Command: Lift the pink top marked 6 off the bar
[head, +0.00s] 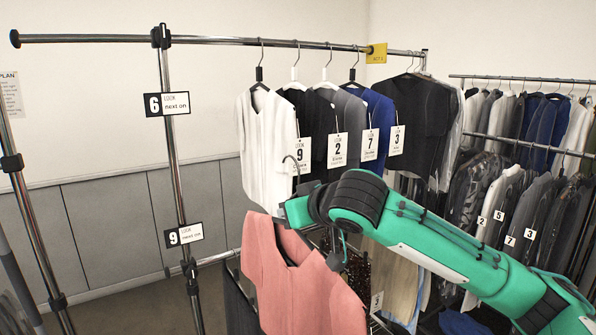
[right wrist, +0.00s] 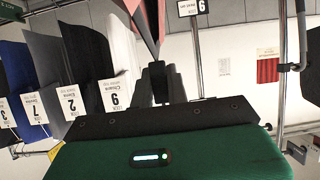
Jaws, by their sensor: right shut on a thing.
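The pink top (head: 300,285) hangs low at the front in the head view, well below the upper bar (head: 220,40). A thin hook (head: 291,159) shows above it, in front of the white top and apart from the bar. No number on the pink top shows. My right gripper (head: 283,212) is shut at the neck of the pink top, seemingly on its hanger; my arm hides part of this. In the right wrist view the dark fingers (right wrist: 160,82) are closed, with a pink edge (right wrist: 150,22) just beyond them. My left gripper is not in view.
A white top (head: 266,130) and darker tops tagged 9, 2, 7 and 3 hang on the bar behind my right arm. A post (head: 172,130) carries signs 6 (head: 167,104) and 9 (head: 184,235). The bar left of the white top is bare. Another full rack (head: 525,80) stands right.

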